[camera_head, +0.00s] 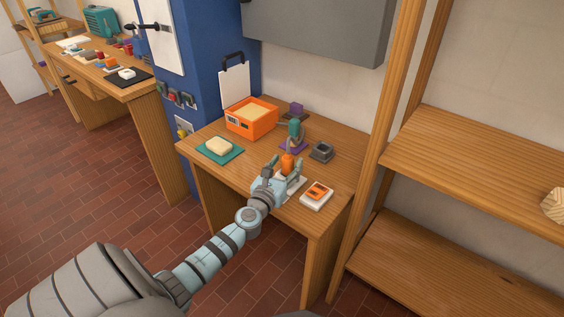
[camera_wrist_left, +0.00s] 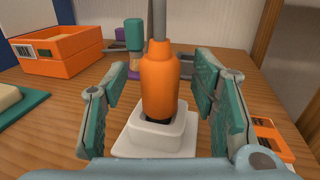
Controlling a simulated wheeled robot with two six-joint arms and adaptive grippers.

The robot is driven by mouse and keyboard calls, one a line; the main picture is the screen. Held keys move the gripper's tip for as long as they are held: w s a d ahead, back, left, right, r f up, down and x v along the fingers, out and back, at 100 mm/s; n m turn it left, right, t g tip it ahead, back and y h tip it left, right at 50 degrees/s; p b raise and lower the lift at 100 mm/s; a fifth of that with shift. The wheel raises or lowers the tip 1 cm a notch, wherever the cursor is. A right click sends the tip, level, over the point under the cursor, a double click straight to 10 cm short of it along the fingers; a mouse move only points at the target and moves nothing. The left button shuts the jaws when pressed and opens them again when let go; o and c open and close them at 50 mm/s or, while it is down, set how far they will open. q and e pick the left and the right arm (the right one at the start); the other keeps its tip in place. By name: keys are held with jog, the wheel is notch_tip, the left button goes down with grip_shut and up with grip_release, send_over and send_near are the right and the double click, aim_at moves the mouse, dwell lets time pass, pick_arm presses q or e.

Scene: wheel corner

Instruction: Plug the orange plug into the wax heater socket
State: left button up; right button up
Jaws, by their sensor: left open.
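The orange plug (camera_head: 287,162) stands upright in a white square holder on the wooden table. In the left wrist view the plug (camera_wrist_left: 158,85) is in the middle, with a grey cable or rod rising from its top. Its lower end sits in the dark opening of the white holder (camera_wrist_left: 150,138). My left gripper (camera_head: 284,170) is open, its teal-padded fingers on either side of the plug with gaps at both sides. An orange box (camera_head: 250,126) with cream content, possibly the wax heater, stands farther back. I cannot identify its socket. My right gripper is out of view.
A cream block lies on a teal mat (camera_head: 238,155) at the left. A green-topped tool stands on a purple base (camera_head: 287,148) behind the plug, near a grey square block (camera_head: 321,152). A white-and-orange device (camera_head: 317,195) lies at the right. A wooden shelf (camera_head: 480,165) stands beyond.

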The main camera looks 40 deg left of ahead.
pick_arm(q)
jog(key=v, duration=1.1)
jog(key=shift+s, duration=0.3)
jog(key=shift+d, duration=0.1)
